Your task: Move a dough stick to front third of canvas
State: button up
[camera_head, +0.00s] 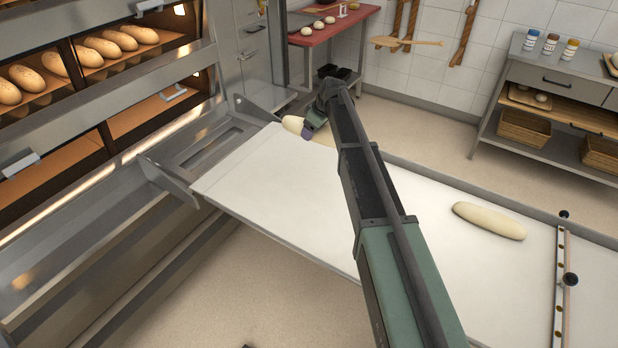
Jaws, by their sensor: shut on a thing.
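A pale dough stick (294,125) is at the far left end of the white canvas (262,181), near the oven side. My gripper (312,134) is shut on this dough stick; my wrist and arm hide part of it. I cannot tell whether the stick touches the canvas. A second dough stick (489,221) lies on the canvas to the right of my arm, apart from the gripper.
Deck ovens with baked loaves (108,44) stand at the left. A metal bracket (168,183) flanks the canvas's oven end. A metal bar with black knobs (560,285) crosses the right part. A red table (333,24) and a shelf unit (556,100) stand behind.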

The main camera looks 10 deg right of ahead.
aim_at(309, 175)
notch_tip(309, 175, down, 19)
jog(key=b, duration=1.7)
jog(key=shift+w, duration=0.1)
jog(key=o, duration=1.1)
jog(key=shift+r, duration=0.1)
jog(key=a+p+v, duration=0.1)
jog(key=p+v, duration=1)
jog(key=v, duration=0.1)
jog(key=s+a+m+g+h, duration=0.1)
jog(key=s+m, duration=0.2)
jog(key=s, duration=0.9)
jog(key=s+a+m+g+h, duration=0.1)
jog(key=s+m, duration=0.2)
jog(key=s, duration=0.9)
jog(key=s+a+f+m+g+h, duration=0.1)
jog(key=s+m, duration=0.2)
jog(key=s, duration=0.9)
jog(key=shift+s+a, duration=0.1)
jog(key=shift+s, duration=0.3)
